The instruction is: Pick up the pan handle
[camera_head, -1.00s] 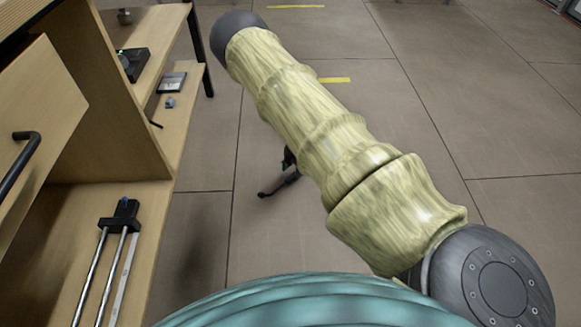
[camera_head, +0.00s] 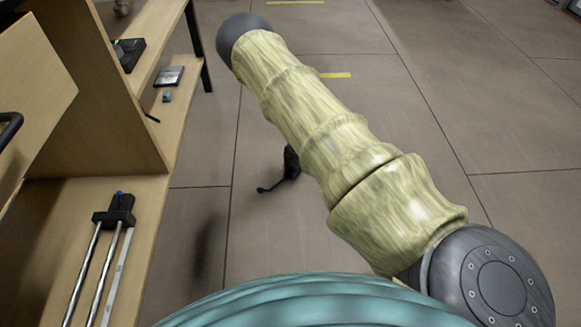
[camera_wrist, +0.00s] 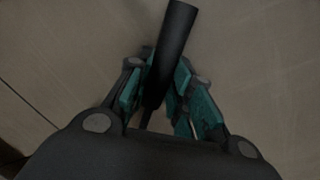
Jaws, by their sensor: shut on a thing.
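In the wrist view, the pan handle (camera_wrist: 172,48) is a long black rod, thicker at its far part and thinner towards the palm. It stands out tilted between the two teal-padded fingers of my gripper (camera_wrist: 168,92), which are shut on it. In the head view, a small dark piece with a thin rod (camera_head: 275,184) shows beside my forearm, above the floor; it looks like the pan handle.
A wooden shelf unit (camera_head: 150,140) stands at the left with a drawer pulled open. A black clamp with metal rods (camera_head: 115,212) lies on its lower board. Small dark devices sit on the upper boards. The tiled floor (camera_head: 420,110) at the right is clear.

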